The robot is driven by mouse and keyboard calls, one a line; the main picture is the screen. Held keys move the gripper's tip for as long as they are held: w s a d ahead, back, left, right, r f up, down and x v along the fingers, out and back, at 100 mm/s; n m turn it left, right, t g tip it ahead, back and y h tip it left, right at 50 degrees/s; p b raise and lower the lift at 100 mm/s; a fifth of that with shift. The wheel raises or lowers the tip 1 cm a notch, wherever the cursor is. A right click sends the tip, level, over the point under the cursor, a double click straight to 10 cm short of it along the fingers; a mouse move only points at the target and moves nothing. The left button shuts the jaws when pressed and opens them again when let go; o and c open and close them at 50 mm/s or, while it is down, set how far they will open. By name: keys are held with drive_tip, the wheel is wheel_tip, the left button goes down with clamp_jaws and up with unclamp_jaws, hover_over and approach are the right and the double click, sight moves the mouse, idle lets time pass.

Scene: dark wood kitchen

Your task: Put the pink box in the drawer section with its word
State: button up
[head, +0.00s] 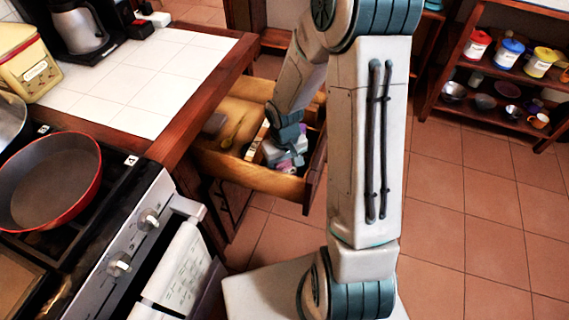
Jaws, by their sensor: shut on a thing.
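The open wooden drawer (262,181) sticks out below the tiled counter, with a light divider (257,142) between its sections. My gripper (287,155) reaches down into the right part of the drawer. It is shut on the pink box (287,167), which shows only as a small pink-purple patch under the fingers. Whether the box touches the drawer floor is hidden. A wooden spoon (232,134) and a small brown block (214,123) lie in the left part. I cannot read any word on the drawer sections.
The drawer's front panel (315,171) stands close to my arm. A stove with a red pan (50,182) and a hanging towel (184,268) are at the left. A shelf (490,99) with canisters and bowls is at the right. The tiled floor between is clear.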

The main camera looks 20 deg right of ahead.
drive_tip(key=o, duration=0.8)
drive_tip(key=shift+c, duration=0.2)
wheel_tip(320, 180, up, 11)
drive_tip(key=shift+r+p, duration=0.2)
drive_tip(key=shift+p, duration=1)
drive_tip(key=shift+s+r, duration=0.1)
drive_tip(key=shift+r, duration=0.55)
drive_tip(key=s+r+m+t, duration=0.1)
drive_tip(key=s+r+t, duration=0.1)
drive_tip(key=s+r, duration=0.9)
drive_tip(key=s, duration=0.2)
drive_tip(key=shift+s+a+r+m, duration=0.2)
drive_tip(key=shift+s+r+m, duration=0.1)
drive_tip(key=shift+m, duration=0.1)
